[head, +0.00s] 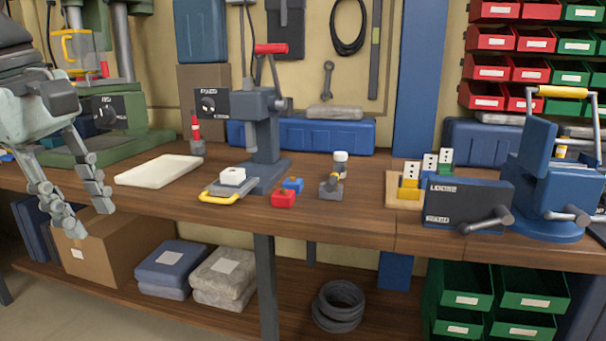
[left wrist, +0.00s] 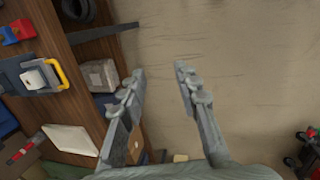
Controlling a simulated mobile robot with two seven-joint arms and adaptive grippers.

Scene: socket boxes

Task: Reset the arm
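My left gripper (head: 92,222) hangs in front of the workbench's left end in the head view, fingers pointing down and spread apart with nothing between them. In the left wrist view the same gripper (left wrist: 160,80) is open and empty, with bare floor beyond its fingertips. My right gripper is in neither view. Sockets with white tops stand on a wooden holder (head: 392,199) on the bench's right side. One white socket piece (head: 232,174) sits on the yellow-handled slide of the arbor press (head: 262,140).
The workbench (head: 330,225) runs across the view. A white pad (head: 159,170), red block (head: 283,198), blue block (head: 292,185) and blue vise (head: 550,190) are on it. A cardboard box (head: 115,245) is below the left gripper. Open floor lies in front of the bench.

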